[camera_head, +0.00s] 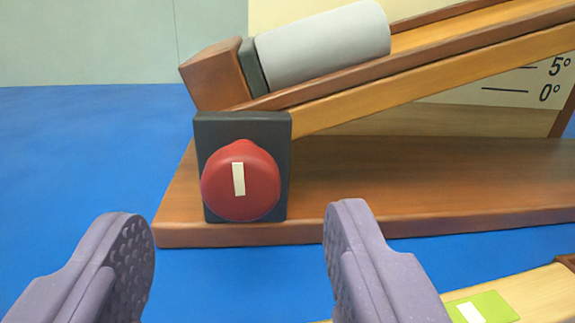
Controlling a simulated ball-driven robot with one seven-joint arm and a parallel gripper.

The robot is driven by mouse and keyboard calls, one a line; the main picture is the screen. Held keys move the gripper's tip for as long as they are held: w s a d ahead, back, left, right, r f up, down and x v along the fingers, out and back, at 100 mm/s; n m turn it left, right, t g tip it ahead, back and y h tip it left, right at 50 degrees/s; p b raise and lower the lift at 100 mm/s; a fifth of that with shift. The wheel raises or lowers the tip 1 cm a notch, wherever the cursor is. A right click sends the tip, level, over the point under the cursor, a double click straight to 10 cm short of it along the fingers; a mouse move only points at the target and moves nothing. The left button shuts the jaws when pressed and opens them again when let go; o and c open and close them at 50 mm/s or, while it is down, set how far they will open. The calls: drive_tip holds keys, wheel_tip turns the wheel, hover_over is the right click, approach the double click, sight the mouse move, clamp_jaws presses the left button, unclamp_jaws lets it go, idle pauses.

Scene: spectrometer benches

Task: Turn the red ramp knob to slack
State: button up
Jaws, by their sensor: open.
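The red ramp knob (241,181) is round, with a small raised bump at its top edge and a white bar mark that stands nearly upright. It is mounted on a dark grey square block (280,130) at the low end of the wooden ramp (430,92). My gripper (238,232) is open, with one purple-grey finger on each side of the knob, lower in the picture. Nothing is between the fingers, and they look apart from the knob.
A grey cylinder (325,45) rests on the ramp against a brown end stop (213,74). The wooden base (420,190) lies on a blue surface (80,150). A scale board (500,92) reads 5° and 0°. A light wooden piece with a green patch (490,306) sits at the lower right.

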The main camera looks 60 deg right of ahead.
sight(232, 199)
drive_tip(key=shift+b+x, duration=0.35)
drive_tip(key=shift+x, duration=1.6)
drive_tip(key=c, duration=1)
drive_tip(key=shift+n+p, duration=0.3)
drive_tip(key=shift+n, duration=0.1)
drive_tip(key=n+p, duration=0.2)
drive_tip(key=n, duration=0.1)
drive_tip(key=shift+r+n+p, duration=0.1)
drive_tip(key=shift+n+p, duration=0.2)
drive_tip(key=n+p, duration=0.2)
drive_tip(key=n, duration=0.3)
drive_tip(key=shift+w+a+n, duration=0.1)
drive_tip(key=shift+n, duration=0.2)
drive_tip(key=n+p, duration=0.1)
drive_tip(key=n, duration=0.4)
drive_tip(key=shift+f+p, duration=0.2)
drive_tip(key=shift+p, duration=0.2)
drive_tip(key=shift+f+n+p, duration=0.1)
drive_tip(key=shift+n+p, duration=0.3)
drive_tip(key=shift+n, duration=2.1)
